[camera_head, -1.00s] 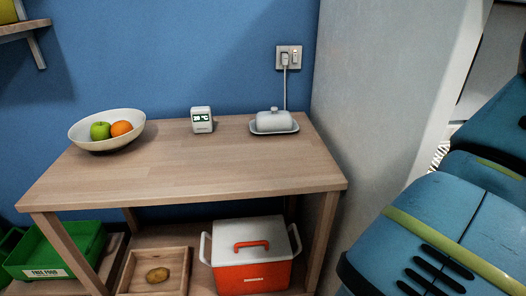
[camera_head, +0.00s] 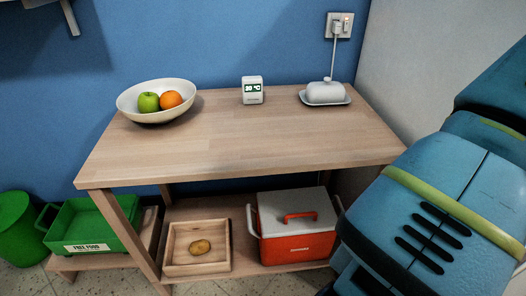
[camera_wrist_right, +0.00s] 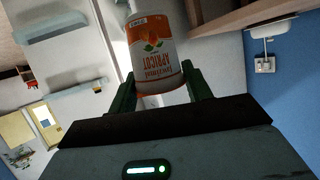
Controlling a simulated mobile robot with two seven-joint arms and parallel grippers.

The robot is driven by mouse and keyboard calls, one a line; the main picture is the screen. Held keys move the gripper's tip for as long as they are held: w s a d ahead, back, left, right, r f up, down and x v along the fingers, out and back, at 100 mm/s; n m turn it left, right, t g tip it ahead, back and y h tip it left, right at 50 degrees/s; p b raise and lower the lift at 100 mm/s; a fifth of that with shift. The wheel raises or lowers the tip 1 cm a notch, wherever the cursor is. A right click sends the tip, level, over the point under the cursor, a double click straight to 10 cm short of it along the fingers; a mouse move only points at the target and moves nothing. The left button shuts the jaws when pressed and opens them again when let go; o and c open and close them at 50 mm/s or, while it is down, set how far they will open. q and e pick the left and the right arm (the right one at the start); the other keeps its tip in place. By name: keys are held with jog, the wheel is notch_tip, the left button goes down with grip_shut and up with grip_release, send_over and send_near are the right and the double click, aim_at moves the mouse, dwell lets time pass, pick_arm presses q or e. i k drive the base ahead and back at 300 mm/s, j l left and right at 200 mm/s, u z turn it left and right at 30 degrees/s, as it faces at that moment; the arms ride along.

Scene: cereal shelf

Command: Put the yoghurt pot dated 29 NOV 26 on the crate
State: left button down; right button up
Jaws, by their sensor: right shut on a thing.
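In the right wrist view my right gripper (camera_wrist_right: 160,84) is shut on a yoghurt pot (camera_wrist_right: 155,62). The pot is white and orange, appears upside down, and its label reads apricot. There is small print near its end, but I cannot read a date. In the head view the green crate (camera_head: 92,246), with a white "FREE FOOD" label, stands at the lower left on a low wooden support. My right arm fills the right side of that view; its gripper and the pot do not show there. My left gripper is not in view.
A wooden table (camera_head: 240,150) carries a fruit bowl (camera_head: 156,116), a small display (camera_head: 252,90) and a butter dish (camera_head: 325,94). Its lower shelf holds a wooden tray (camera_head: 168,258) with a potato and an orange cooler (camera_head: 298,250). A green bin (camera_head: 18,230) stands left of the crate.

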aim_at(102, 229)
jog(key=j, duration=1.05)
jog(key=i+j, duration=0.15)
jog(key=j, duration=2)
jog(key=i+j, duration=0.15)
jog(key=j, duration=0.9)
